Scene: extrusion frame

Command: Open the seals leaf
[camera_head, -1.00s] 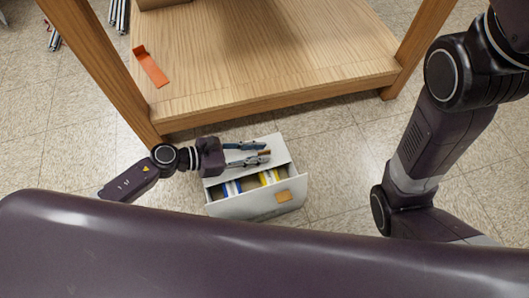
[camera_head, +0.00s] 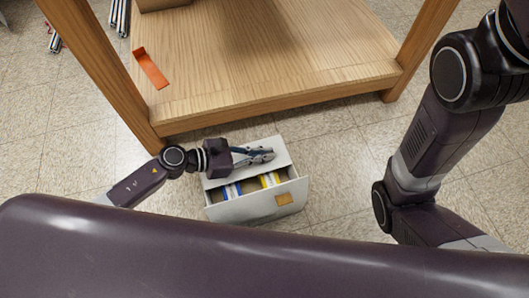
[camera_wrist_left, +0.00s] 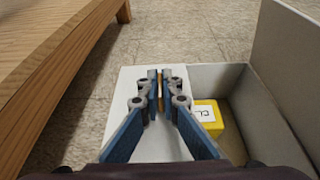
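A white box (camera_head: 225,211) stands on the floor in front of the wooden table. One white leaf (camera_head: 278,145) lies flat and closed over its far half. A second panel with a tan tab (camera_head: 284,198) stands upright along the open near half; it also shows at the right of the left wrist view (camera_wrist_left: 292,70). My left gripper (camera_head: 270,154) is over the flat leaf. In the left wrist view its fingers (camera_wrist_left: 159,85) are closed together on a thin tan tab (camera_wrist_left: 160,92). Which leaf is the seals one I cannot read. My right gripper is out of view.
Inside the open half are a yellow item (camera_head: 269,179) with a white label and a blue-and-white item (camera_head: 232,191). The wooden table (camera_head: 270,100) stands close behind the box, with an orange piece (camera_head: 150,68) on its lower shelf. Floor to the right is clear.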

